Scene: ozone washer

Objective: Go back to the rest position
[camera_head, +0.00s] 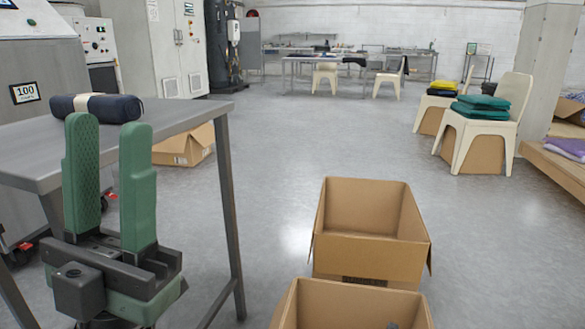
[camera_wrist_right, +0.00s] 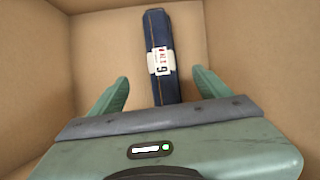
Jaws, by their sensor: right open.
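My left gripper (camera_head: 109,128) stands upright at the left of the head view, its two green fingers apart with nothing between them. A dark blue folded bundle with a pale band (camera_head: 97,107) lies on the grey table behind the fingers. In the right wrist view, my right gripper (camera_wrist_right: 159,88) is open, its green fingers spread. Another dark blue bundle with a white label (camera_wrist_right: 161,62) lies in a cardboard box (camera_wrist_right: 235,40) beyond the fingers. It looks apart from both fingers.
A grey metal table (camera_head: 40,150) is at the left. An empty-looking cardboard box (camera_head: 370,258) and a nearer box (camera_head: 345,305) stand at bottom centre-right. White chairs with folded cloths (camera_head: 482,107) stand at the right. The floor (camera_head: 300,140) between is open.

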